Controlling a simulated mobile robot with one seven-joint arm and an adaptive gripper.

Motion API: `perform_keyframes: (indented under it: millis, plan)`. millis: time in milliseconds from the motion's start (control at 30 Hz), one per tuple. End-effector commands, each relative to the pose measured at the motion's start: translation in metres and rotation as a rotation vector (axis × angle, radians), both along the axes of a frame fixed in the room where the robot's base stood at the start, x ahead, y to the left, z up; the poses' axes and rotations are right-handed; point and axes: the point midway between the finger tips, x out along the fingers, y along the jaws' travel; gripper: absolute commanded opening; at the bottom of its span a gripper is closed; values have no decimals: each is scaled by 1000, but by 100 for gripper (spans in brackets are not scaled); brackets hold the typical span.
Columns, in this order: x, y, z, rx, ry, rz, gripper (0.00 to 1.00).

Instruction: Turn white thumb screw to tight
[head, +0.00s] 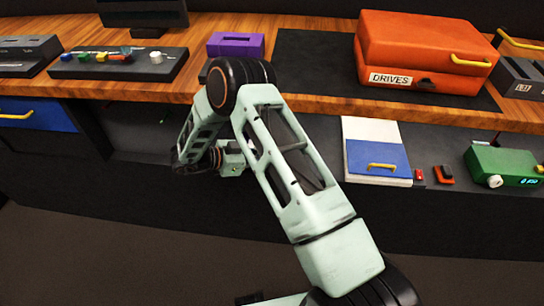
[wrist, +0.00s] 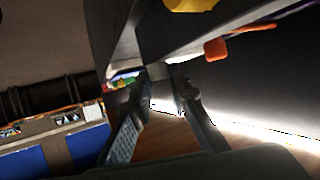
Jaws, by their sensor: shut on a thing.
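In the wrist view the two fingers of my gripper (wrist: 161,86) reach up to a small pale piece (wrist: 157,71) at the edge of a dark surface. The piece sits between the fingertips and looks like the white thumb screw, blurred and mostly covered by the fingers. The gripper is shut on it. How far the screw is turned cannot be seen. In the head view my arm bends down in front of the wooden counter, and its fingertips and the held piece are hidden.
A panel with coloured knobs (head: 120,62) stands on the wooden counter (head: 315,105), beside a purple block (head: 236,45). An orange DRIVES case (head: 424,60) sits at right. Below are a blue-and-white box (head: 377,155) and a green device (head: 505,163). Orange (wrist: 215,48) and yellow (wrist: 190,4) parts lie near the fingers.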

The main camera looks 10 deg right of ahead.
Motion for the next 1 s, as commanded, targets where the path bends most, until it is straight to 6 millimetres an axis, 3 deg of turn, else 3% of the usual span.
perform_keyframes:
  millis: [667, 700, 800, 1000]
  plan:
    - [1, -1, -2, 0, 2, -60, 0]
    - [1, -1, -2, 0, 2, -60, 20]
    - [1, -1, -1, 0, 1, -60, 31]
    - [1, -1, -1, 0, 1, -60, 34]
